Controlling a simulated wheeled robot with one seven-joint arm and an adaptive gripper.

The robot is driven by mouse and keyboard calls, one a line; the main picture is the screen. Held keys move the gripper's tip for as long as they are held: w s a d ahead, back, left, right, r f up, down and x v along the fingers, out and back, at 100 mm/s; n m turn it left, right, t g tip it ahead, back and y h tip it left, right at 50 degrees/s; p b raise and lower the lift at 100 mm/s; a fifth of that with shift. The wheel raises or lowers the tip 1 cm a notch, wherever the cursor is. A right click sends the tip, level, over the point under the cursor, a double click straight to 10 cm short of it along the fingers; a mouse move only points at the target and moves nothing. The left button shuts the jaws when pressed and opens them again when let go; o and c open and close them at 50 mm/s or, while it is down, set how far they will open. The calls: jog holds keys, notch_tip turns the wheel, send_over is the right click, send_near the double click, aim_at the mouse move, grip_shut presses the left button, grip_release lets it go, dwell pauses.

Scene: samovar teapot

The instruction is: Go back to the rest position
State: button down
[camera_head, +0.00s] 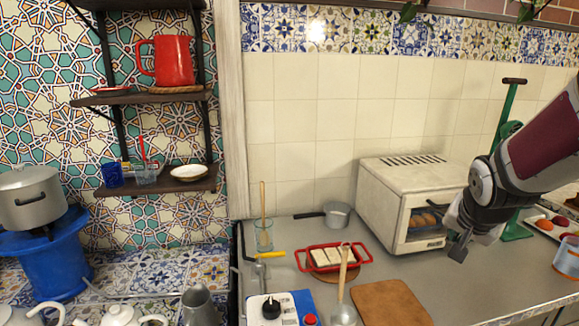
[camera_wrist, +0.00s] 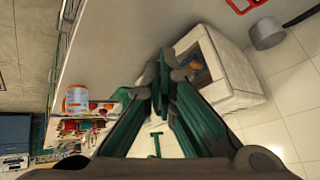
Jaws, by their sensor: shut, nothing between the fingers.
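My gripper (camera_head: 460,247) is at the right in the head view, in front of the right end of the white toaster oven (camera_head: 388,211). It points down above the grey counter (camera_head: 470,280) and holds nothing. In the wrist view my gripper (camera_wrist: 160,88) has its green fingers together, with the oven (camera_wrist: 222,68) just behind them to the right. I cannot tell whether the gripper touches the oven. My arm comes in from the right edge of the head view.
A green lever press (camera_head: 507,150) stands behind my arm. A can (camera_head: 567,256) and a tray of food (camera_head: 548,225) are at the right. A red-handled dish (camera_head: 334,257), a small pot (camera_head: 337,215) and a wooden board (camera_head: 390,303) lie left of my gripper.

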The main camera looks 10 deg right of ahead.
jog(key=s+a+r+n+g+y, duration=0.1)
jog(key=s+a+r+n, duration=0.1)
jog(key=s+a+n, duration=0.3)
jog(key=s+a+r+n+g+y, duration=0.1)
jog(key=s+a+n, duration=0.4)
jog(key=s+a, duration=0.9)
jog(key=s+r+y, duration=0.1)
jog(key=s, duration=0.2)
jog(key=shift+a+r+y, duration=0.2)
jog(key=shift+r+y, duration=0.1)
